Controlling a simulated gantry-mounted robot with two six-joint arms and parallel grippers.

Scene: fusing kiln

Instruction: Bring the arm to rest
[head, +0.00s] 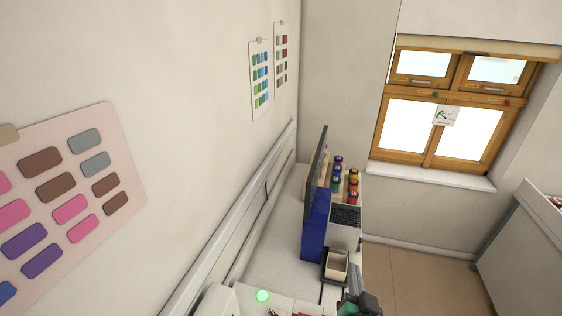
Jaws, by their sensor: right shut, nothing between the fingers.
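My right gripper (360,303) shows at the bottom edge of the head view, dark grey and green, over the front of the white worktop (268,262). It is cut off by the frame edge, and its fingers are small. It is shut with nothing held. A small tan box (336,264) in a dark tray stands just beyond it, apart from it. My left gripper is not in view.
A blue panel (316,226) and a dark upright screen (317,160) stand on the worktop. Several colored jars (352,184) stand behind. A green glowing spot (262,296) is at the near end. The floor (420,278) to the right is clear.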

